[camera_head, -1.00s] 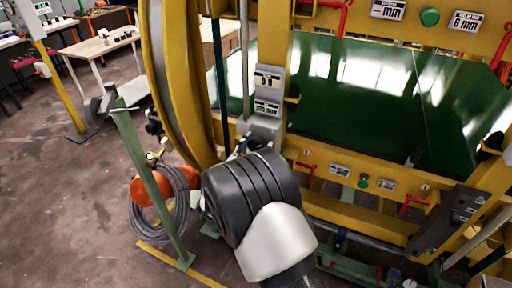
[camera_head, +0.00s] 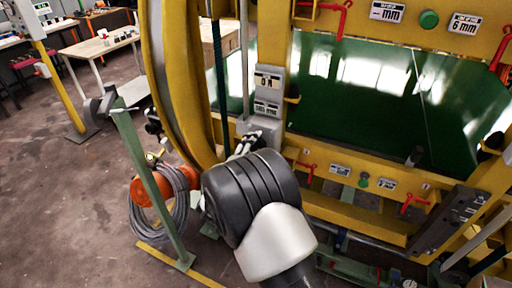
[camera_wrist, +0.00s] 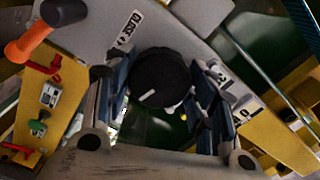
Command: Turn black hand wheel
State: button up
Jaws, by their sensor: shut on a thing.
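The black hand wheel (camera_wrist: 158,82) is a round dark knob with a white line on its face, in the middle of the wrist view. It is mounted on a grey panel (camera_wrist: 190,45) with small white labels. My gripper (camera_wrist: 162,92) has one blue-grey finger on each side of the wheel and is shut on it. The white line points to the lower left in this view. In the head view my gripper's fingers show only partly (camera_head: 246,143), at the grey control box (camera_head: 266,112). My wrist hides the wheel there.
A yellow frame (camera_head: 345,22) with red valve handles and a green button (camera_head: 428,18) surrounds a green glossy panel (camera_head: 370,85). A green post (camera_head: 150,185) with a coiled hose stands left.

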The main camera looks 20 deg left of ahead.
jog(key=m, duration=0.6)
jog(key=shift+m, duration=0.3)
jog(key=m, duration=1.2)
jog(key=shift+m, duration=0.3)
jog(key=m, duration=0.5)
jog(key=shift+m, duration=0.4)
jog(key=o, duration=1.1)
jog(key=shift+c, duration=0.2)
jog(key=s+a, duration=0.1)
jog(key=s, duration=1.1)
